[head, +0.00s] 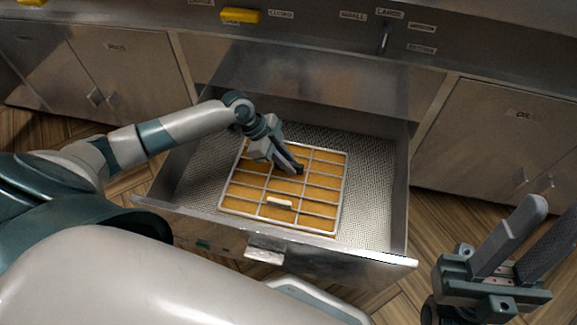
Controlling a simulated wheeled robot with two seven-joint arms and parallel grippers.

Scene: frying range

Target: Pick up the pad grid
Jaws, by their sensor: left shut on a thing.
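The pad grid (327,199) is a silvery wire frame over an orange-brown pad, with a small pale bar near its front edge. It lies inside an open metal drawer (383,250), on the textured drawer floor. My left gripper (297,170) reaches down over the grid's middle and is shut on it; its fingertips cover the spot they hold. I cannot tell whether the grid is lifted off the floor. My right gripper (522,245) is at the lower right, outside the drawer, with its two fingers apart and nothing between them.
The drawer's front wall has a metal handle (264,254). Closed cabinet doors stand left (128,78) and right (500,140). A yellow handle (241,16) and labels are on the panel above. Bare drawer floor shows on both sides of the grid.

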